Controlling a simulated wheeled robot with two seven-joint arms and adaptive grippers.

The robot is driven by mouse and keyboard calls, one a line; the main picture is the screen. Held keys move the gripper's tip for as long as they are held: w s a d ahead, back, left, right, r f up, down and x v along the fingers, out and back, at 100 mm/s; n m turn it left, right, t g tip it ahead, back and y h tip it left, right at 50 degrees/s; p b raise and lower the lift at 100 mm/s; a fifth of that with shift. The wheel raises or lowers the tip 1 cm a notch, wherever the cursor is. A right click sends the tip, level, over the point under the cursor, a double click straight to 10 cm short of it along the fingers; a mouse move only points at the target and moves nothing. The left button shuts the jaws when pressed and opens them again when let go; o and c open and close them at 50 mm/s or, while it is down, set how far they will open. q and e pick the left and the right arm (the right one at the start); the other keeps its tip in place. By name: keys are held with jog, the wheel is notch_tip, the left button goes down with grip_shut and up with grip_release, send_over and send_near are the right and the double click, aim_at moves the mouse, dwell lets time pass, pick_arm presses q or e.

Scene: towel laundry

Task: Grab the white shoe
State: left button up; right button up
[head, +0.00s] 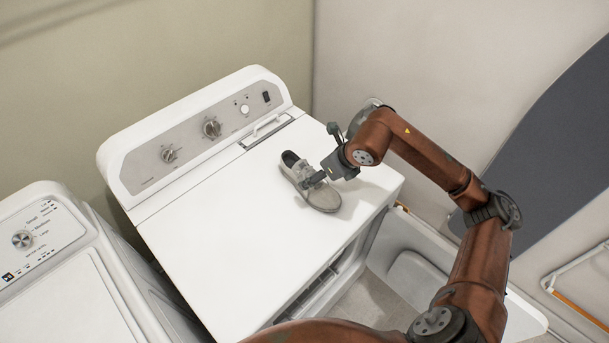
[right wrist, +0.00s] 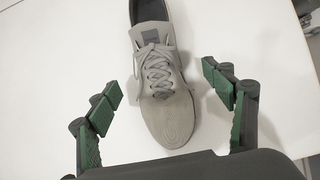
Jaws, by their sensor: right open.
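A greyish-white laced shoe (head: 311,183) lies sole down on the white top of the dryer-like machine. Its toe points toward the front right and its opening toward the control panel. My right gripper (head: 322,163) is over the shoe's right side in the head view. In the right wrist view the shoe (right wrist: 162,85) lies between the two spread green-padded fingers of the right gripper (right wrist: 168,98). The fingers are apart from the shoe, with a gap on each side. The gripper is open and empty. My left gripper is not in view.
The machine (head: 225,235) has a raised knob panel (head: 205,128) behind the shoe. Another white machine (head: 65,285) stands at left. A white basket-like container (head: 420,235) is at the machine's right. The rest of the machine top is clear.

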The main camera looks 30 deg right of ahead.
jog(key=shift+w+a+f, duration=0.15)
jog(key=shift+f, duration=0.25)
jog(key=shift+w+a+f, duration=0.1)
jog(key=shift+f, duration=0.25)
jog(key=shift+b+x, duration=0.45)
jog(key=shift+x, duration=2.35)
jog(key=shift+s, duration=0.15)
jog(key=shift+c, duration=0.5)
jog(key=c, duration=1.6)
